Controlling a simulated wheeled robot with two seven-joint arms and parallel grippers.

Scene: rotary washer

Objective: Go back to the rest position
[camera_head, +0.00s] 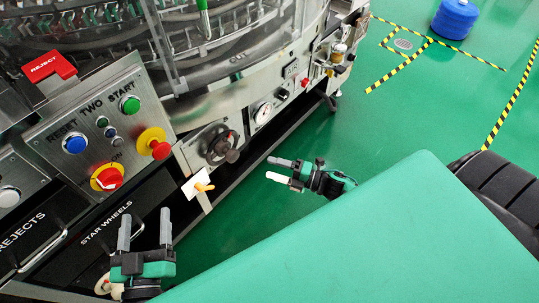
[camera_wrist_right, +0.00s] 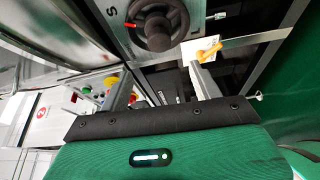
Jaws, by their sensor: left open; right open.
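My left gripper (camera_head: 145,236) is open and empty at the lower left of the head view, with its fingers pointing up in front of the black lower drawers. My right gripper (camera_head: 278,169) is open and empty near the middle, to the right of the machine and above the green floor. Its two grey fingers also show in the right wrist view (camera_wrist_right: 163,84), pointing toward the machine front. No object is between either pair of fingers.
The washer's control panel (camera_head: 98,130) carries several buttons and a red-yellow knob (camera_head: 107,178). A dark handwheel (camera_head: 222,146) and a white tag with an orange part (camera_head: 203,187) sit right of it. Green floor (camera_head: 390,125) is free at right; a blue drum (camera_head: 455,18) stands far off.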

